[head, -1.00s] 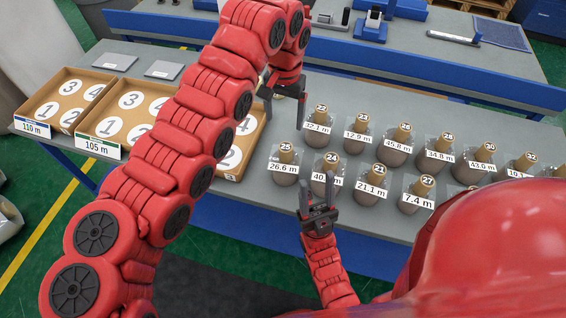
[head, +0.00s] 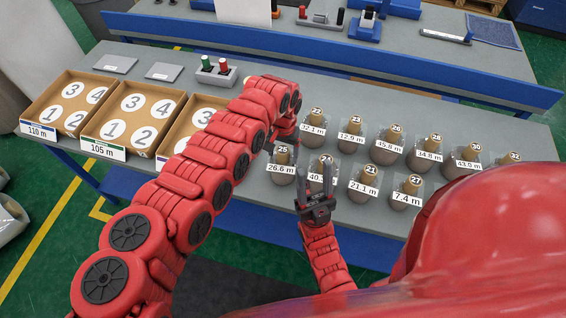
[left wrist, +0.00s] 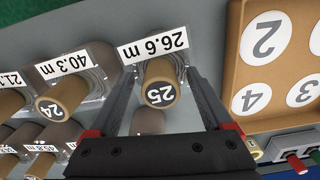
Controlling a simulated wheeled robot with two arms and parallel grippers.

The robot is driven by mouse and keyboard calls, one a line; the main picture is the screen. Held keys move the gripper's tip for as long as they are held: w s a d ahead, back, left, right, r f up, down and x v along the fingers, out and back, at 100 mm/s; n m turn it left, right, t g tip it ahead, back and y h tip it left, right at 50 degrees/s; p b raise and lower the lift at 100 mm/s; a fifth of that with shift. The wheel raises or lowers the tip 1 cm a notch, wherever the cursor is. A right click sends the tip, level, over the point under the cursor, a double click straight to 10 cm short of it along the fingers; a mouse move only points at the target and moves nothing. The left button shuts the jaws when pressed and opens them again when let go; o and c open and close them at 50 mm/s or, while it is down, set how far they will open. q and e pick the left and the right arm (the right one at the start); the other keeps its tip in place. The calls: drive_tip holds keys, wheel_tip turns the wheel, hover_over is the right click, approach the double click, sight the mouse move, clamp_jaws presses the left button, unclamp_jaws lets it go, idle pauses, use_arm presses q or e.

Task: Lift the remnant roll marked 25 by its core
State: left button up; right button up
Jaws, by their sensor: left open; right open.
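The remnant roll marked 25 (head: 281,177) stands upright in the front row, at its left end, with a 26.6 m label. Its brown core, capped 25, also shows in the left wrist view (left wrist: 160,72). My left gripper (left wrist: 161,76) is open, its two fingers on either side of the core, with gaps visible. In the head view my left arm partly hides this gripper above the roll. My right gripper (head: 315,190) is open and empty, in front of the rolls near the table's front edge, overlapping the roll marked 24 in the picture.
Roll 24 (left wrist: 62,97) stands close beside roll 25; several more wrapped rolls stand to the right. Cardboard trays (head: 81,127) with numbered circles stand at the left. A grey holder (head: 215,77) with red and green pegs is behind. Bare table lies behind the rolls.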

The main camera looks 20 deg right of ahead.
use_arm(q)
drive_tip(key=shift+f, duration=0.25)
clamp_jaws()
idle(1.3)
